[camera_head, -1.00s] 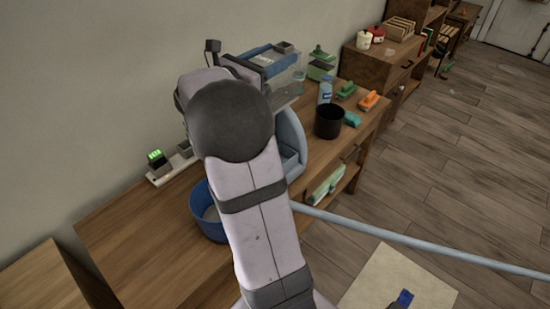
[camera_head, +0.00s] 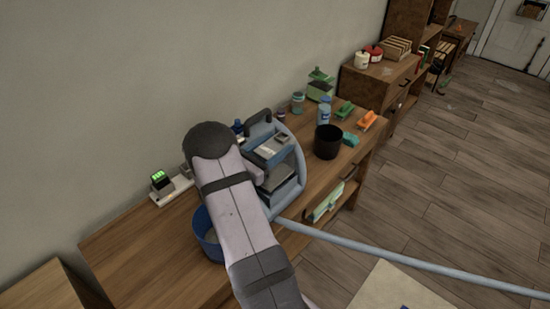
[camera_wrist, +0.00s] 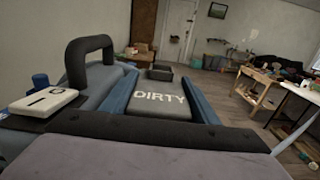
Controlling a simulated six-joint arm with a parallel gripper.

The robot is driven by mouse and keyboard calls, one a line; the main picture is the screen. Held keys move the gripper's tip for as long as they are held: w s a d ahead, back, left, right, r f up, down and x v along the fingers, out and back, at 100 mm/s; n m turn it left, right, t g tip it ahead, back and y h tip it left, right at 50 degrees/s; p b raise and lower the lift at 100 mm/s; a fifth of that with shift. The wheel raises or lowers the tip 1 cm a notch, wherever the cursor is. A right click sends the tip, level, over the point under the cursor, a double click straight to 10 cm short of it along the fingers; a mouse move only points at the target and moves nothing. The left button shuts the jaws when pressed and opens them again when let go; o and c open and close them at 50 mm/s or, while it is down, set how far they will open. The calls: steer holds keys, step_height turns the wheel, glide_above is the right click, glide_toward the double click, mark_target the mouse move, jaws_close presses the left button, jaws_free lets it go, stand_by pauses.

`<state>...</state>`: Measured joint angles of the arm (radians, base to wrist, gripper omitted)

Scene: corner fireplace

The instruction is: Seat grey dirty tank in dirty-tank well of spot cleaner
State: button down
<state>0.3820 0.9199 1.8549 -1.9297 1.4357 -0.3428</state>
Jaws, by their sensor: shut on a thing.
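The grey dirty tank (camera_wrist: 160,108), marked "DIRTY", lies between the two blue fingers of my gripper (camera_wrist: 160,88) in the wrist view. My gripper is shut on the tank's sides. The cleaner's black carry handle (camera_wrist: 88,55) rises just left of the tank in the wrist view. The dirty-tank well is mostly hidden by the tank, and I cannot tell how deep the tank sits.
A blue bucket (camera_head: 207,236) stands left of the cleaner, partly behind my arm. A pale hose (camera_head: 400,258) runs off right.

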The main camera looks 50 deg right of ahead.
steer(key=shift+f, duration=1.45)
steer(key=shift+f+p, duration=0.6)
steer(key=shift+f, duration=1.25)
steer(key=shift+f, duration=0.15)
steer(key=c, duration=0.7)
jaws_free()
steer(key=shift+a, duration=0.15)
